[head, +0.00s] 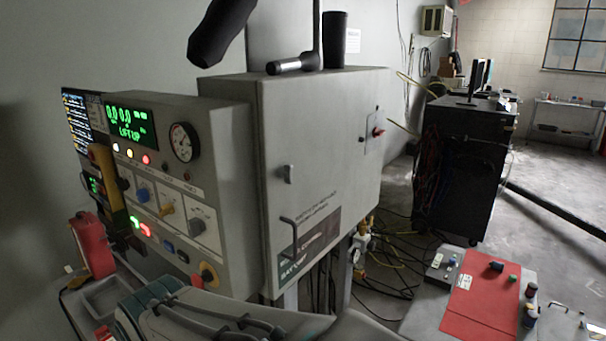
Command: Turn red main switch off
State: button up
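The red main switch (378,131) is a small red knob on a grey plate. It is on the right part of the grey cabinet's (325,140) front face, near its right edge. The knob is seen at a steep angle and is small, so I cannot tell its exact setting. Nothing touches it. I cannot make out my gripper in the head view.
A control panel (200,255) with a lit green display, a gauge and several knobs adjoins the cabinet's left. A dark, unclear shape (220,32) hangs in at the top. A black rack (455,165) stands behind right, with cables on the floor. A red-topped bench (480,305) is lower right.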

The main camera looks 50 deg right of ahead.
aim_at(376, 133)
jog(key=z, duration=3.3)
jog(key=k, duration=0.95)
jog(key=u, duration=1)
jog(key=i, duration=1)
jog(key=u, duration=0.05)
jog(key=k, duration=0.5)
jog(key=z, duration=1.55)
